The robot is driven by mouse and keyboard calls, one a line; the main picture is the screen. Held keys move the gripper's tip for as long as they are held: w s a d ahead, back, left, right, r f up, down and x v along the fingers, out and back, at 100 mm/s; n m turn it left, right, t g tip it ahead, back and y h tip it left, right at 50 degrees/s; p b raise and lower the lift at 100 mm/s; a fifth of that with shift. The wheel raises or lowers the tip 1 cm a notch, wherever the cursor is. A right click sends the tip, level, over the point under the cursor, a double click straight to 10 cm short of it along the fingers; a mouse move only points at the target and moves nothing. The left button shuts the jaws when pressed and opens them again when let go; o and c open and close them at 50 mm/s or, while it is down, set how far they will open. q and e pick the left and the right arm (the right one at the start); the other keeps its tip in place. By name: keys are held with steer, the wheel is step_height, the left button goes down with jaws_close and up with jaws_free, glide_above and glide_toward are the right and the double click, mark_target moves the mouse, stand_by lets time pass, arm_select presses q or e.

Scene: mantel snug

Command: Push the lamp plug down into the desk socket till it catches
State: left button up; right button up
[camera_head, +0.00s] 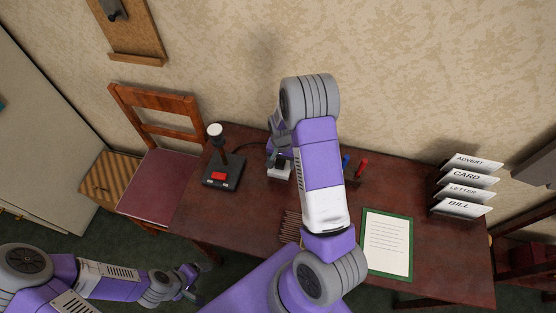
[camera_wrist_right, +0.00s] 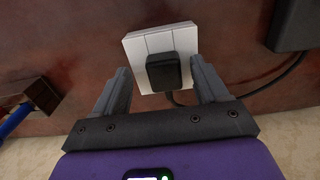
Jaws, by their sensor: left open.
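The white desk socket (camera_wrist_right: 137,47) shows in the right wrist view, and the black lamp plug (camera_wrist_right: 165,71) sits at its middle. I cannot tell how deep the plug is in. The socket also shows in the head view (camera_head: 279,174), partly hidden by my right arm. My right gripper (camera_wrist_right: 162,88) is open, its fingers apart on either side of the plug with gaps between. The lamp (camera_head: 222,172) has a dark base with a red button and stands left of the socket. My left gripper (camera_head: 190,281) is open and empty, low at the left, off the desk.
The plug's cord (camera_wrist_right: 270,85) runs to the lamp base. A holder with a blue pen (camera_wrist_right: 18,118) stands near the socket. A red marker (camera_head: 362,167), a green-edged sheet (camera_head: 387,245) and a letter rack (camera_head: 462,187) are further right. A chair (camera_head: 158,180) stands left.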

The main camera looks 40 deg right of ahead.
mark_target(279, 162)
steer(key=shift+t, duration=0.3)
steer(key=r, duration=0.4)
steer(key=r+p, duration=0.1)
steer(key=shift+w+a+r, duration=0.25)
steer(key=shift+a+r, duration=0.1)
steer(key=shift+r, duration=0.05)
steer(key=shift+w+r, duration=0.1)
steer(key=shift+r, duration=0.6)
